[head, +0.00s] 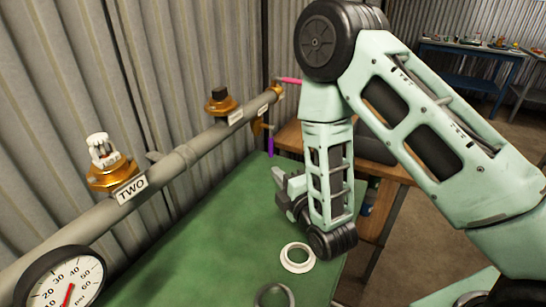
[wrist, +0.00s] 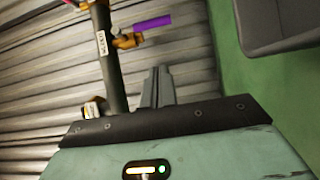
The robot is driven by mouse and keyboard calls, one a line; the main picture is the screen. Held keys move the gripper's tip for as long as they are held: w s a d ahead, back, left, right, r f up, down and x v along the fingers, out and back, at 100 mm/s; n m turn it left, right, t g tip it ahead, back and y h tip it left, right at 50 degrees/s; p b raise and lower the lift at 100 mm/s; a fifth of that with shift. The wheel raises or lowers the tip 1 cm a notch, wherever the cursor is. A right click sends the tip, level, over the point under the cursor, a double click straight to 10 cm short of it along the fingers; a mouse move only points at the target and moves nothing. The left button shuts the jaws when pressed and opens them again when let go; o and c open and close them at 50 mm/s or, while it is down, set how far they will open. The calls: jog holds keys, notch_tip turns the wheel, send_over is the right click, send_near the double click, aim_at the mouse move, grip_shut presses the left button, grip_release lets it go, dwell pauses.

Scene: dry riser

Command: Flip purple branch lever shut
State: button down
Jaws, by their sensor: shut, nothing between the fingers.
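The purple branch lever (head: 270,146) hangs down from a brass valve (head: 257,127) under the far end of the grey pipe in the head view. In the wrist view the purple lever (wrist: 152,22) sticks out sideways from its brass valve (wrist: 128,41), roughly across the pipe. My gripper (head: 279,175) is below the lever in the head view, apart from it. In the wrist view its fingers (wrist: 157,86) are together and empty, with the lever beyond their tips. The lever's joint is small and partly blurred.
The grey pipe (head: 185,155) runs along the corrugated wall, with a pressure gauge (head: 62,283), a white-topped valve (head: 105,160) and a black-topped valve (head: 220,100). A pink lever (head: 290,80) is at the far end. A white ring (head: 297,248) lies on the green surface (head: 195,250).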

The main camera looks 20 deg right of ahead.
aim_at(271, 143)
jog(key=w+d+p, duration=0.1)
jog(key=w+p, duration=0.1)
jog(key=w, duration=0.6)
jog(key=shift+w+p, duration=0.35)
jog(key=shift+w+d+f+b, duration=0.2)
jog(key=shift+w+d+b, duration=0.15)
jog(key=shift+b, duration=0.55)
jog(key=shift+w+d+f+b, duration=0.1)
jog(key=shift+w+d+b, duration=1.25)
jog(key=shift+b, duration=1.3)
